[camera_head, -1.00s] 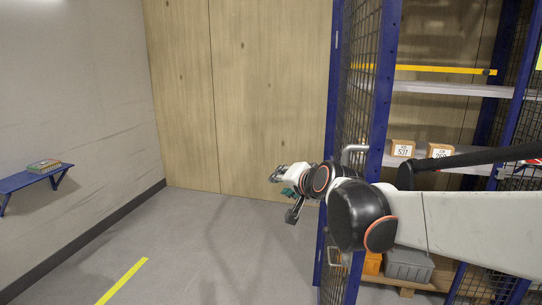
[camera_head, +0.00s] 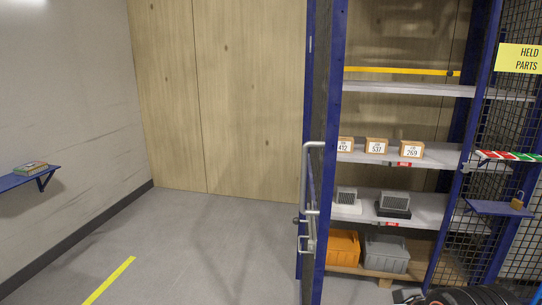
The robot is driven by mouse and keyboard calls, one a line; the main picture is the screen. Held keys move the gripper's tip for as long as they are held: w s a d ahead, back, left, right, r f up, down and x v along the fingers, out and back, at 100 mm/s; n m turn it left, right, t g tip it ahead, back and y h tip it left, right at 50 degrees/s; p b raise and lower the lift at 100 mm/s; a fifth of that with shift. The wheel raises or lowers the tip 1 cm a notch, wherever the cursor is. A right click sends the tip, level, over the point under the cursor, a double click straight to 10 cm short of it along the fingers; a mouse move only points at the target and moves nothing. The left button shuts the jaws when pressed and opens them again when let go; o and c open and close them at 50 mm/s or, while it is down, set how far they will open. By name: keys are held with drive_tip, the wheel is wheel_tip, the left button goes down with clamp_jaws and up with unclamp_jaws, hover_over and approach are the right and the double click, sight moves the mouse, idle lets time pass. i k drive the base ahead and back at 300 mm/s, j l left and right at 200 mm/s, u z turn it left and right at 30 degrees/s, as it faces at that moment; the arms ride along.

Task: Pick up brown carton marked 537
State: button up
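The brown carton marked 537 (camera_head: 376,146) sits upright on the middle grey shelf (camera_head: 437,153) of the blue-framed rack. It is the middle one of three similar cartons. The carton marked 412 (camera_head: 345,145) is on its left, partly hidden by the blue post. The carton marked 269 (camera_head: 411,150) is on its right. The labels face me. My gripper is not in view. Dark rounded parts at the bottom right edge look like my arm.
A blue post (camera_head: 328,150) and a mesh door with a grey handle (camera_head: 306,190) stand left of the shelves. Below are two grey-topped devices, an orange bin (camera_head: 343,247) and a grey bin (camera_head: 386,252). A padlock (camera_head: 517,201) rests on a blue ledge at right. Left floor is clear.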

sight(374, 145)
drive_tip(key=i+j+z, duration=0.15)
drive_tip(key=j, duration=0.25)
drive_tip(key=j+z, duration=0.1)
drive_tip(key=j, duration=0.3)
drive_tip(key=i+j+z, duration=0.15)
drive_tip(key=j, duration=0.25)
drive_tip(key=i+l, duration=0.15)
drive_tip(key=l, duration=0.2)
drive_tip(key=i+l, duration=0.15)
drive_tip(key=l, duration=0.2)
drive_tip(key=i+l, duration=0.15)
drive_tip(key=l, duration=0.2)
drive_tip(key=i+l, duration=0.2)
drive_tip(key=l, duration=0.15)
drive_tip(key=i+l, duration=0.15)
drive_tip(key=l, duration=0.2)
